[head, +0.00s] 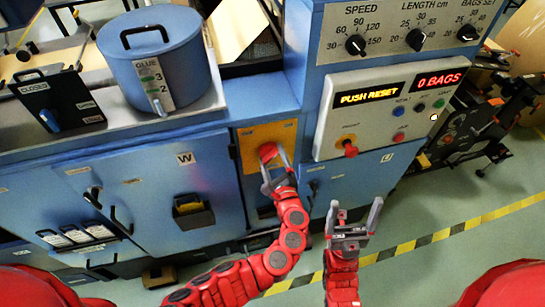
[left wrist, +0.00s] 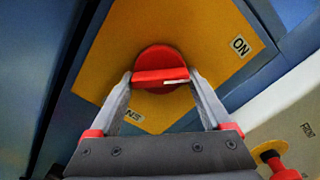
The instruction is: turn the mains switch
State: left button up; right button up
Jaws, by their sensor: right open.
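The mains switch (head: 267,152) is a round red knob with a raised bar on a yellow plate (head: 283,132), on the blue machine front. In the left wrist view the switch (left wrist: 160,62) has its bar lying nearly level, with a white mark toward its right end. The plate carries an ON label (left wrist: 240,45) at upper right. My left gripper (head: 274,164) is at the switch, its spread fingers at the two ends of the bar; I cannot tell whether they press on it. My right gripper (head: 354,212) is open and empty, in front of the machine, right of the switch.
A control panel (head: 385,105) with a lit PUSH RESET display and a red knob (head: 349,148) stands right of the switch. A blue glue pot (head: 155,60) is on top at left. Blue doors (head: 150,185) lie below.

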pick_arm(q)
jog(key=shift+o, duration=1)
jog(key=b+v, duration=0.6)
jog(key=v, duration=1.1)
jog(key=shift+s, duration=0.2)
